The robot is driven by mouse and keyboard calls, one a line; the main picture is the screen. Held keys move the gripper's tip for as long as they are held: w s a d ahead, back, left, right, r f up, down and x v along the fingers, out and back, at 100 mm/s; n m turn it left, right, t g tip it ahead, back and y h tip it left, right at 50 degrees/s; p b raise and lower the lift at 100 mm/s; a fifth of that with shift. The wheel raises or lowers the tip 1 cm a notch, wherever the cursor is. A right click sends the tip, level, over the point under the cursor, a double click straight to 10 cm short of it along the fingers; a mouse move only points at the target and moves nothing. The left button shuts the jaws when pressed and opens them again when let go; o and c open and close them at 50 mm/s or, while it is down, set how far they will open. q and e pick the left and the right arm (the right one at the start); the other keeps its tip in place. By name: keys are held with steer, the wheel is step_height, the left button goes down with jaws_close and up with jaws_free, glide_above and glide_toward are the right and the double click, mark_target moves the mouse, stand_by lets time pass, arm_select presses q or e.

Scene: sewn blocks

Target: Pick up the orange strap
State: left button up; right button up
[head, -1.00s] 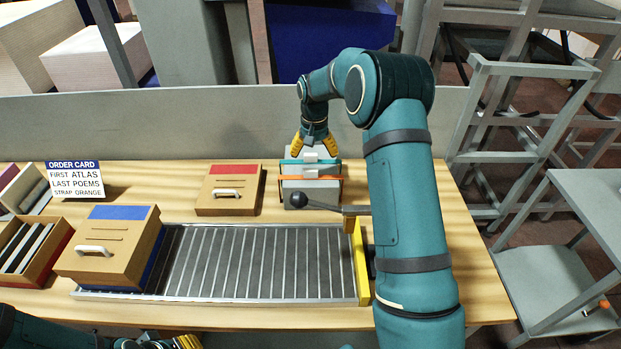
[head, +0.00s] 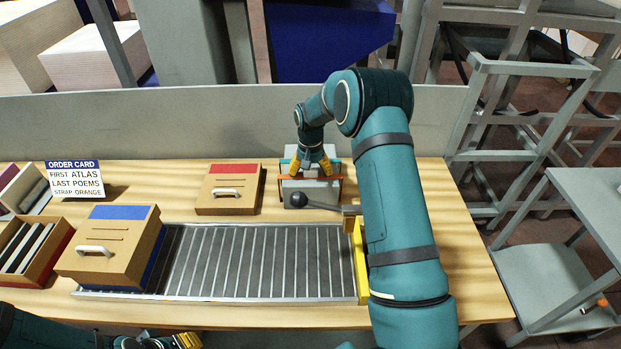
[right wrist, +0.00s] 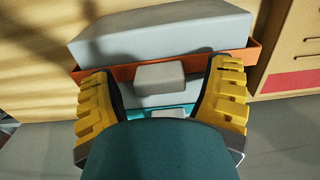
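The orange strap (right wrist: 120,73) runs across a grey block (right wrist: 160,35) in the right wrist view, with a small grey tab (right wrist: 160,76) at its middle. In the head view its ends show beside my right gripper (head: 310,168). My right gripper is open, its yellow fingers on either side of the tab, with visible gaps to it. Part of a teal strap (right wrist: 185,108) shows nearer my wrist, mostly hidden by my gripper. My left gripper (head: 188,341) is at the bottom edge of the head view, cut off; its fingers are unclear.
A black-knobbed lever (head: 299,200) stands just in front of the strap holder. A roller conveyor (head: 260,262) with a yellow end stop (head: 360,262) lies nearer. A red-labelled box (head: 229,190), a blue-labelled box (head: 110,250) and an order card (head: 75,179) are to the left.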

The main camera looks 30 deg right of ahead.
steer(key=c, duration=0.8)
steer(key=shift+r, duration=0.15)
